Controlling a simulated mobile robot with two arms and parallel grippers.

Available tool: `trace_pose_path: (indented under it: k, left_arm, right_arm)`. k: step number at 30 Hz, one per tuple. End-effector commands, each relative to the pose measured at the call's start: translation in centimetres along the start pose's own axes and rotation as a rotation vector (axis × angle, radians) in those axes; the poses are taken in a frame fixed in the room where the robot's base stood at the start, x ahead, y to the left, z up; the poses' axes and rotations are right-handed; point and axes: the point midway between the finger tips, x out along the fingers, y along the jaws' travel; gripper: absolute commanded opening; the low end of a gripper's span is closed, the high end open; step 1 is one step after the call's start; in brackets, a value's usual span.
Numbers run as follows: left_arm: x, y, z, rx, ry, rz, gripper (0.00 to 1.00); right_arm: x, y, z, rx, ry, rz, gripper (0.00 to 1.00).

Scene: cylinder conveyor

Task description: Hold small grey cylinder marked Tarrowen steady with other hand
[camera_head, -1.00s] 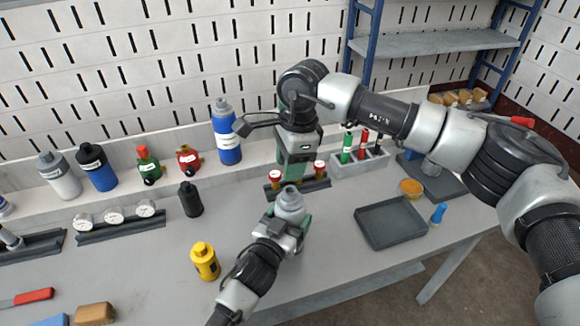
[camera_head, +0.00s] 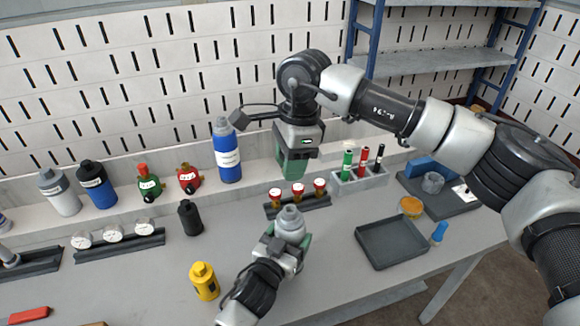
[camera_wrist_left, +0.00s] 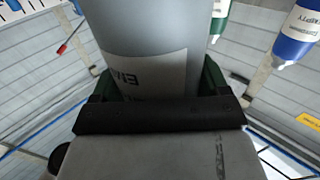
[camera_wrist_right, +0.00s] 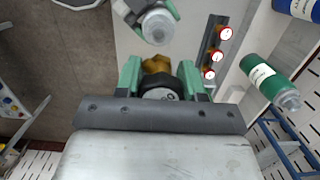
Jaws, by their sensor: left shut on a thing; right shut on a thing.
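My left gripper (camera_head: 283,243) is shut around a small grey cylinder (camera_head: 291,222), which stands neck up above the bench. The grey cylinder fills the top of the left wrist view (camera_wrist_left: 145,45); its label is cut off, so the name cannot be read. My right gripper (camera_head: 292,172) hangs above and behind it. In the right wrist view its green fingers are shut on a small round black part with a brass fitting (camera_wrist_right: 160,88). The grey cylinder's top (camera_wrist_right: 157,24) shows beyond these fingers, apart from them.
A rack with three red-topped brass parts (camera_head: 298,190) stands just behind the grey cylinder. A yellow cylinder (camera_head: 204,282) and a black one (camera_head: 190,218) stand to the left. An empty dark tray (camera_head: 390,244) lies to the right. Several cylinders line the back ledge.

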Motion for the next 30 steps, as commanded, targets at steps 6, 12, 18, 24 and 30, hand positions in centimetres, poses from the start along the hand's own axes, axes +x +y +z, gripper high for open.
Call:
trace_pose_path:
  k: [6,12,18,24,30]
  left_arm:
    - [0.0,0.0,0.1,-0.001,-0.001,0.0,0.47]
    - [0.0,0.0,0.1,-0.001,-0.001,0.0,0.83]
    - [0.0,0.0,0.0,0.0,-0.001,0.0,1.0]
    - [-0.4,0.0,0.1,0.0,-0.001,0.0,1.0]
    - [-3.5,0.0,0.2,-0.001,-0.004,0.0,1.0]
  right_arm:
    - [-1.1,0.0,0.2,0.0,-0.001,-0.001,0.0]
    - [-1.1,0.0,0.2,0.0,-0.001,-0.001,0.0]
    - [-1.1,0.0,0.2,0.0,-0.001,-0.001,0.0]
    - [-1.1,0.0,0.2,0.0,-0.001,-0.001,0.0]
    - [-1.0,0.0,0.2,0.0,-0.001,-0.001,0.0]
